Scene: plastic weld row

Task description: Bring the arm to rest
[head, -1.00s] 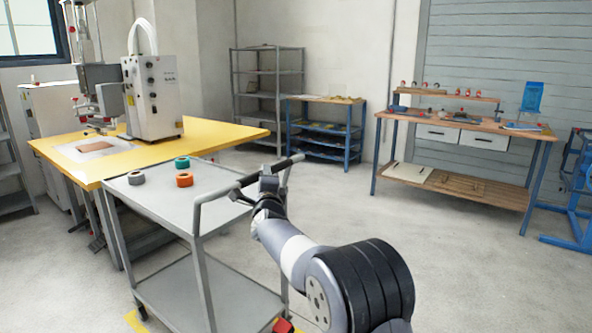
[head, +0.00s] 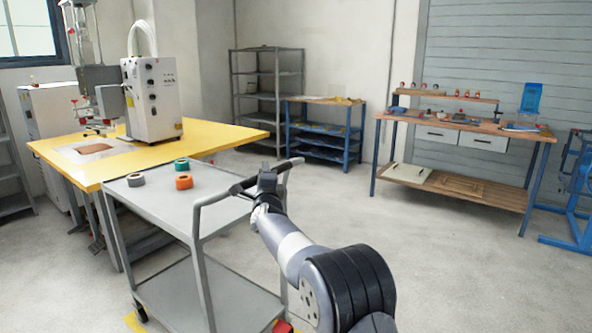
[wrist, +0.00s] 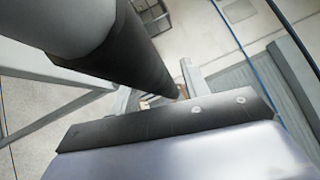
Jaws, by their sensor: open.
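My arm reaches forward from the bottom of the head view, with a black joint and a pale link. My gripper (head: 241,188) is at the black grip of the cart handle (head: 292,162), above the right end of the grey cart. It is open and I see nothing held in it. From the head view I cannot tell whether it touches the handle. In the wrist view a thick dark and grey bar crosses close at the upper left, and a dark plate with bolts fills the lower part.
The grey cart (head: 158,205) carries a grey roll (head: 136,180), a green roll (head: 182,164) and an orange roll (head: 184,182). A yellow table (head: 220,138) with a welding machine (head: 152,98) stands behind. A workbench (head: 480,125) is at the right. Open floor lies between.

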